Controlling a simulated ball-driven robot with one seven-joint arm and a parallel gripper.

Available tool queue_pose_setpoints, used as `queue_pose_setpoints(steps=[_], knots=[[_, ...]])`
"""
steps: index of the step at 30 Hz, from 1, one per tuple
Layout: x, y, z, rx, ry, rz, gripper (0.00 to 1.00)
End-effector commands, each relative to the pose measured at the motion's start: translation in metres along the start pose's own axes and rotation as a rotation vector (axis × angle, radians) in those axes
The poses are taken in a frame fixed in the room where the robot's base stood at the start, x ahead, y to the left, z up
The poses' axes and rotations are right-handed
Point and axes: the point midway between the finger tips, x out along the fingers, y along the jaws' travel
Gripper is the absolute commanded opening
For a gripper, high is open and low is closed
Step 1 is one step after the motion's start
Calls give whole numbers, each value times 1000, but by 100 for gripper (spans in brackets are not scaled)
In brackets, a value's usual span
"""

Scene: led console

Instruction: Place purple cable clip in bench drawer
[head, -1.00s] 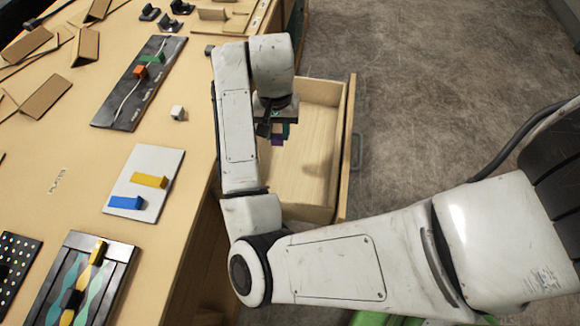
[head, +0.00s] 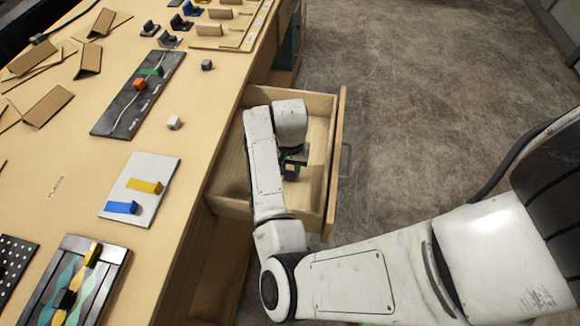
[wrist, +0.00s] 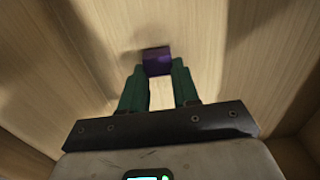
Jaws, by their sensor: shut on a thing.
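The purple cable clip (wrist: 157,61) is a small dark purple block at the tips of my gripper's green fingers in the wrist view. My gripper (wrist: 158,80) is shut on it. In the head view my gripper (head: 291,172) is inside the open bench drawer (head: 333,163), low over its wooden floor. The arm hides part of the drawer. The clip is close to the drawer floor in the wrist view; I cannot tell whether it touches.
The bench top (head: 60,155) lies left of the drawer. On it are a white board (head: 140,190) with yellow and blue blocks, a dark board (head: 120,115), two loose small cubes and several brown folded pieces. The floor (head: 430,90) to the right is clear.

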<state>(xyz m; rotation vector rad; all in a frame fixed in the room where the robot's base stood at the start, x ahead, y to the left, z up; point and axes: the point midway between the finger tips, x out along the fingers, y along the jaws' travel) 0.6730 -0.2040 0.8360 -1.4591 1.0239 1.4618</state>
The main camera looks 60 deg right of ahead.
Motion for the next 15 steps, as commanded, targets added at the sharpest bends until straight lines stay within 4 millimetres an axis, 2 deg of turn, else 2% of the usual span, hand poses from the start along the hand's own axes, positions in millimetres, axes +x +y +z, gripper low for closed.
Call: queue_pose_setpoints(steps=[13, 14, 15], knots=[[8, 0, 0, -1, 0, 0, 0], [7, 0, 0, -1, 0, 0, 33], [7, 0, 0, -1, 0, 0, 37]])
